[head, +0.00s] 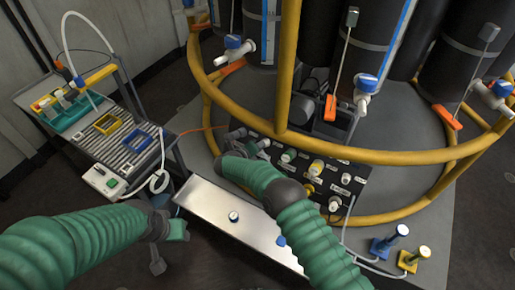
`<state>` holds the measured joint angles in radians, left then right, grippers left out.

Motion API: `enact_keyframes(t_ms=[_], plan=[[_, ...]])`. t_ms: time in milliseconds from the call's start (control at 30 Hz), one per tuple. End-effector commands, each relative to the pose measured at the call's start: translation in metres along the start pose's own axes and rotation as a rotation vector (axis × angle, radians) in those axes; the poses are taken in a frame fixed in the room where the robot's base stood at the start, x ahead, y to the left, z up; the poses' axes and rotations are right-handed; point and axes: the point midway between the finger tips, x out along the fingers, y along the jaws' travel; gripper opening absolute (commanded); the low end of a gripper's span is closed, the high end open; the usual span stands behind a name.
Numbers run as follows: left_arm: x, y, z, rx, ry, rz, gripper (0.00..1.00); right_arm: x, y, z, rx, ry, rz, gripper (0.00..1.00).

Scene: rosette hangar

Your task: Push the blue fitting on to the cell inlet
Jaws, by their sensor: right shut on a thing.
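My right arm reaches up from the bottom. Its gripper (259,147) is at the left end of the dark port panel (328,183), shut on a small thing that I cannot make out. The panel has several white, yellow and grey ports with small labels. I cannot tell which is the cell inlet. A blue stand (386,245) with a hose is on the floor plate at the lower right. I cannot pick out the blue fitting for sure. My left gripper (181,230) is left of the metal tray; its jaws are too small to read.
A yellow stand (409,261) is beside the blue one. A yellow rail (390,156) circles the black cylinders above the panel. A bench (135,160) with coloured frames and a hose stands at left.

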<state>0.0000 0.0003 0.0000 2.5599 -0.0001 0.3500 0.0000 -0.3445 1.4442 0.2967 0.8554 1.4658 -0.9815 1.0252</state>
Motion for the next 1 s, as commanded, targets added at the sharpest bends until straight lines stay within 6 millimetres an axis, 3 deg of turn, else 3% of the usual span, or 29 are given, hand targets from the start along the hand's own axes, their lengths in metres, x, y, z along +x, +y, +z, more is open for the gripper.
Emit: enact_keyframes(t_ms=[1000], plan=[[0.0091,0.0000,0.0021,0.000,0.000,0.000,0.47,0.0020,0.0009,0.0002,0.000,-0.002,0.000,0.00]])
